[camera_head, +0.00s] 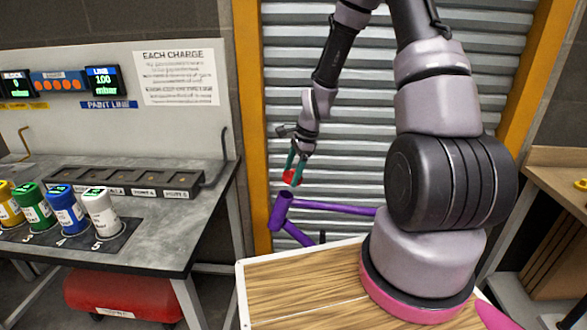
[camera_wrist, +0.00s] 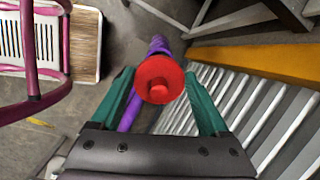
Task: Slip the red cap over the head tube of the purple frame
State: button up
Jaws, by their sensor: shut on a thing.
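The red cap (camera_head: 290,176) is between the green fingers of my gripper (camera_head: 297,166). In the wrist view the red cap (camera_wrist: 158,80) is round with a small knob facing the camera, and my gripper's fingers (camera_wrist: 165,95) are on both sides of it. The purple frame (camera_head: 335,207) is held out in front of the shutter, its head tube (camera_head: 280,211) standing at a slight tilt at the left end. The cap is above the head tube's top with a small gap in the head view. In the wrist view the purple frame (camera_wrist: 131,112) is partly hidden behind the cap.
A metal bench (camera_head: 150,231) with several coloured cups stands at the left, with a red tank (camera_head: 120,295) beneath. A ribbed shutter (camera_head: 290,100) is behind the frame. A wood-topped surface (camera_head: 300,285) is in front of the frame.

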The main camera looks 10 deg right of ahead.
jog(key=shift+x, duration=3.4)
jog(key=shift+a+f, duration=0.15)
jog(key=shift+f, duration=0.15)
jog(key=o, duration=1.2)
jog(key=shift+c, duration=0.2)
jog(key=shift+r, duration=0.1)
jog(key=v, duration=1)
jog(key=shift+d+r, duration=0.2)
jog(key=shift+r, duration=0.1)
